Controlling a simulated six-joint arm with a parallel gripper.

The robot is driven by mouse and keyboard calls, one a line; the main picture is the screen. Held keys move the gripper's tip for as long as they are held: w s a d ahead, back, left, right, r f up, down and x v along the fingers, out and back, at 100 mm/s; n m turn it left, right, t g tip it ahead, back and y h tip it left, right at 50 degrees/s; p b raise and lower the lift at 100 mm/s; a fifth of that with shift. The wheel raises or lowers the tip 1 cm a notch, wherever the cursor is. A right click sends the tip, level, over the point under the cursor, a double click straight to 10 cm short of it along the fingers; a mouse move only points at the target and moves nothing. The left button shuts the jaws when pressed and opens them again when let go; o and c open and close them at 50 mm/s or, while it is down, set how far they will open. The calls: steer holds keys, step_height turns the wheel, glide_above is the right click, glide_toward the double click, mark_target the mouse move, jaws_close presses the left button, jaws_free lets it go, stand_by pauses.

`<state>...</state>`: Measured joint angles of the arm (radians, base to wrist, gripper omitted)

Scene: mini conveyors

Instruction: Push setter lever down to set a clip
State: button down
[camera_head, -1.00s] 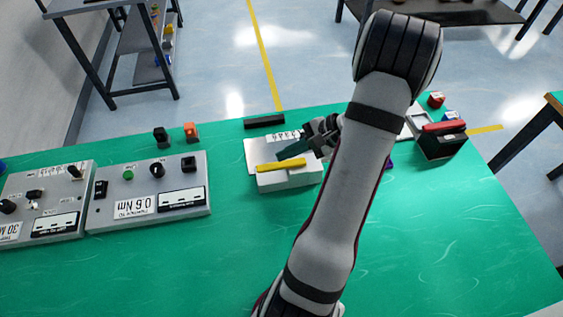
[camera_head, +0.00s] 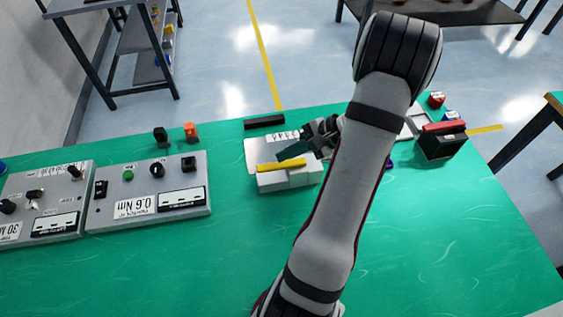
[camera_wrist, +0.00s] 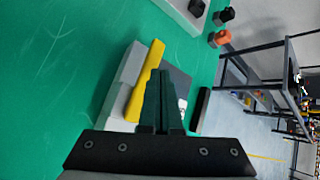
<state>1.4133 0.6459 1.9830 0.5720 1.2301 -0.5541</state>
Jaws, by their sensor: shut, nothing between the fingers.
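The setter is a pale grey-white block (camera_head: 290,181) on the green table, with a yellow lever bar (camera_head: 281,166) lying across its top. In the wrist view the yellow lever (camera_wrist: 147,80) runs just left of my fingers. My gripper (camera_head: 281,156) is shut and empty, its dark fingers pointing left over the setter, just behind the lever in the head view. The closed fingers also show in the wrist view (camera_wrist: 161,88). Whether the fingertips touch the setter or lever, I cannot tell. My arm hides the setter's right side. I cannot make out a clip.
Two grey control panels (camera_head: 125,188) (camera_head: 14,229) stand at left. A black block and an orange block (camera_head: 190,130) sit behind them. A black bar (camera_head: 264,122) lies behind the setter. A black box with a red top (camera_head: 443,128) stands at right. The front table is clear.

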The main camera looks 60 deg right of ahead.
mark_target(287, 163)
steer(key=shift+f, duration=0.25)
steer(key=shift+f, duration=0.8)
stand_by(0.8)
steer(key=shift+r, duration=1.2)
steer(key=shift+r, duration=2.55)
